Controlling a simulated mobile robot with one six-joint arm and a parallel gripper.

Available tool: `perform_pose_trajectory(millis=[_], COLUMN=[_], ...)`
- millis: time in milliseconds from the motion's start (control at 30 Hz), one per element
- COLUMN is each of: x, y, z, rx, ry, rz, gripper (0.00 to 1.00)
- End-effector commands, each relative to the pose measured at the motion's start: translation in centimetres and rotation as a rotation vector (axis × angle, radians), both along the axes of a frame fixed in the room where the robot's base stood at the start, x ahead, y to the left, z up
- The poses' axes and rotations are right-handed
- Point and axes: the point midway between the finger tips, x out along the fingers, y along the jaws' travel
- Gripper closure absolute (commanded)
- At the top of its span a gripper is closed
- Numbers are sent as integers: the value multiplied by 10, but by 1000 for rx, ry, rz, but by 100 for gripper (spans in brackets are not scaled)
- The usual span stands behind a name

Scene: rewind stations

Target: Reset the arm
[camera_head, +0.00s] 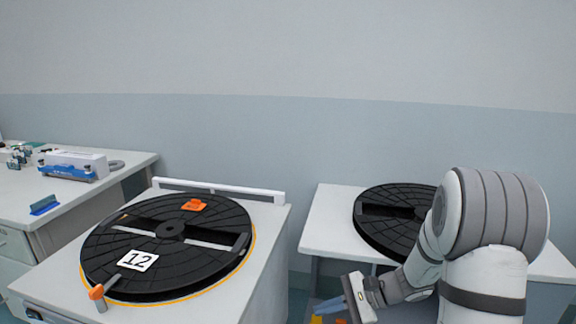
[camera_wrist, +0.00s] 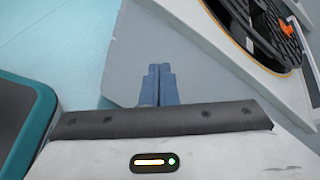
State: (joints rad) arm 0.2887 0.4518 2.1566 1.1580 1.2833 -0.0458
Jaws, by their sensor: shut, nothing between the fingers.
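My arm is folded at the right of the head view, and my gripper (camera_head: 330,305) points left and low there, between the two stations. In the wrist view the two blue fingers of my gripper (camera_wrist: 158,72) are together with nothing between them. The gripper touches nothing that I can see. A black reel (camera_head: 120,245) with a card marked 12 (camera_head: 137,260) lies on the left station, with an orange piece (camera_head: 194,205) on top and an orange-tipped lever (camera_head: 97,292) at its front edge. The wrist view shows part of a black reel (camera_wrist: 240,22) at upper right.
A second black reel (camera_head: 375,236) lies on a white table (camera_head: 322,232) behind my arm, partly hidden by it. A bench (camera_head: 20,205) at far left holds a white and blue device (camera_head: 75,163) and a blue item (camera_head: 44,205). Small orange and yellow things sit below my gripper.

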Motion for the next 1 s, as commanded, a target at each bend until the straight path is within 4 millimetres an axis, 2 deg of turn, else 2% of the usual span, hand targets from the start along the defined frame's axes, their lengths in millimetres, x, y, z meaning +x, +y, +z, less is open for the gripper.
perform_pose_trajectory(millis=[33,100,267,500,733,833,1000], x=[-17,-40,-88,-145,-174,-180,-183], y=[6,9,5,-20,-49,-58,-62], z=[31,53,98,162,213,226,232], rx=[-67,-163,-388,-736,-1029,-1107,-1161], ry=[-36,-78,-191,-400,-600,-654,-692], rz=[68,157,350,599,767,808,835], gripper=[100,100,100,100,100,100,100])
